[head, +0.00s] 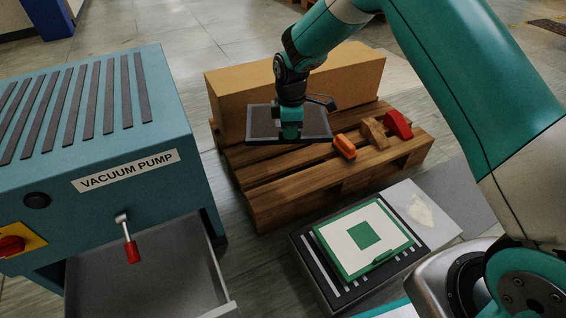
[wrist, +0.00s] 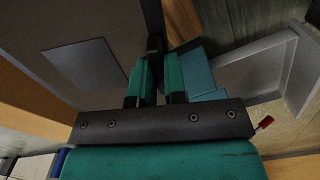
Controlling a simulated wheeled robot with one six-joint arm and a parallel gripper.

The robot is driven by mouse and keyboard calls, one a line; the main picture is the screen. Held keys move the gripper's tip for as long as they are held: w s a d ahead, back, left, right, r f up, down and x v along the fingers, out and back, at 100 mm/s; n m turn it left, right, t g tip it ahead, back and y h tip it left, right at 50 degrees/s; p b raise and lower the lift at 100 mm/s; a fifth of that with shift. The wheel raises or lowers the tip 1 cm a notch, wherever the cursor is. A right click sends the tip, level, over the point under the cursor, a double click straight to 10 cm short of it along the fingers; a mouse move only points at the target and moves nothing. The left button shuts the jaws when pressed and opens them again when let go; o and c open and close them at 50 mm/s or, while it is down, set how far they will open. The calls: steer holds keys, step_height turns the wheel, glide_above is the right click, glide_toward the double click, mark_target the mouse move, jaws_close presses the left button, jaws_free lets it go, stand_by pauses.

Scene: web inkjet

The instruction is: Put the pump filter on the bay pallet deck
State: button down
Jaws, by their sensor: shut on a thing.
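The pump filter (head: 262,122) is a flat dark grey panel with a thin pale rim. My gripper (head: 290,132) is shut on it and holds it roughly level over the left rear part of the pallet, in front of the cardboard box. I cannot tell whether it touches the deck. In the wrist view the filter (wrist: 75,60) fills the upper left, and my gripper (wrist: 160,78) has its teal fingers close together at its edge. The bay pallet deck (head: 275,178) is brown wooden slats; its left rear is partly hidden by the filter.
A long cardboard box (head: 355,75) stands along the pallet's back. Orange, tan and red pieces (head: 372,132) lie on the deck's right half. The teal vacuum pump (head: 180,150), with an open grey drawer (head: 150,285), is at left. A green-and-white panel (head: 345,235) lies in front.

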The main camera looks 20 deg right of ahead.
step_height(320, 180, down, 20)
steer(key=b, duration=1.1)
steer(key=shift+r, duration=0.15)
steer(key=c, duration=1.2)
jaws_free()
steer(key=shift+o, duration=0.2)
